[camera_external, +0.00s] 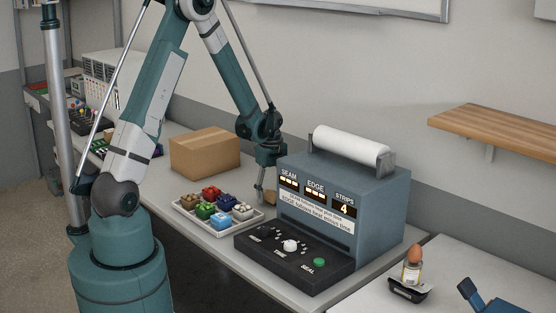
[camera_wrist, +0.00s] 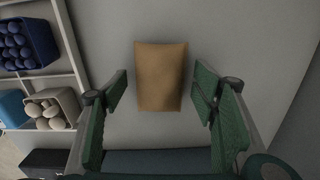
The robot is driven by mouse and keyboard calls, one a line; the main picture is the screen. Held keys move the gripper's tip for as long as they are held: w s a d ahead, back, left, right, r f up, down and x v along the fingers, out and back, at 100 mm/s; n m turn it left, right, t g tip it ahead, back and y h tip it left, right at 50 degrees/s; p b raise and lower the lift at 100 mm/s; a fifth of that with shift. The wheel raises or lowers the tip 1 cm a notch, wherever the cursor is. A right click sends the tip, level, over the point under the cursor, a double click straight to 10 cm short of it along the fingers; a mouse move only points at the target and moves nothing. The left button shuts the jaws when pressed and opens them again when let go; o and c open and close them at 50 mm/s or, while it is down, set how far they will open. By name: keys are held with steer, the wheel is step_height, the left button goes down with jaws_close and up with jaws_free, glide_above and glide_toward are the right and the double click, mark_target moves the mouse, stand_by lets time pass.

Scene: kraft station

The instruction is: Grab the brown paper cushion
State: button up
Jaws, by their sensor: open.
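The brown paper cushion (camera_wrist: 161,78) lies on the pale table in the wrist view, between and slightly beyond my gripper's two green fingers. My gripper (camera_wrist: 160,88) is open, with a gap on either side of the cushion, and the fingers do not touch it. In the external view my gripper (camera_external: 266,185) points down between the tray and the blue-grey machine. A brown bit beside the fingers there is partly hidden, and I cannot tell whether it is the cushion.
A cardboard box (camera_external: 205,152) is behind.

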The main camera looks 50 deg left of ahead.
mark_target(272, 192)
stand_by(0.3)
steer(key=c, duration=0.8)
steer(key=shift+r, duration=0.15)
steer(key=shift+r, duration=4.9)
